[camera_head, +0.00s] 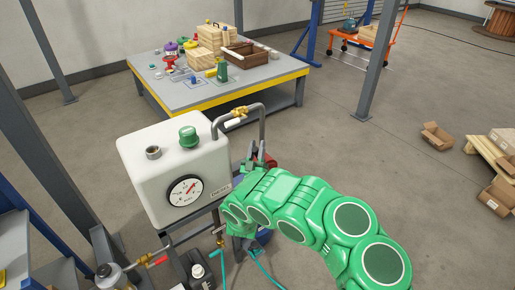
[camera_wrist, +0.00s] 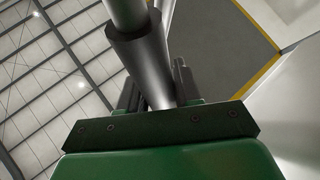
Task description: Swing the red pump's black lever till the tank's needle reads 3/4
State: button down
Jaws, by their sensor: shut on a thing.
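The white tank (camera_head: 145,165) stands on a frame left of centre, with a round gauge (camera_head: 185,190) on its front. The red needle points up and to the right; the scale is too small to read exactly. The red pump (camera_head: 269,161) shows only in part behind my arm, beside the tank. My gripper (camera_wrist: 157,90) is shut on the pump's lever, whose dark cylindrical grip (camera_wrist: 142,55) runs up between the fingers in the wrist view. In the head view my green arm hides most of the lever and pump.
A grey workbench (camera_head: 210,93) with loose items stands behind. A post (camera_head: 376,70) and cardboard boxes (camera_head: 437,136) are at right; open floor lies between.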

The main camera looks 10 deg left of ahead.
jog(key=c, duration=0.9)
grip_release()
jog(key=shift+o, duration=0.2)
jog(key=shift+r, duration=1.65)
jog(key=s+d+r, duration=0.2)
jog(key=s+r, duration=0.2)
jog(key=s, duration=0.2)
jog(key=s+d+r, duration=0.2)
jog(key=s+r, duration=0.3)
jog(key=s, duration=0.2)
jog(key=shift+d+r, duration=0.3)
jog(key=shift+d, duration=0.05)
jog(key=shift+s, duration=0.1)
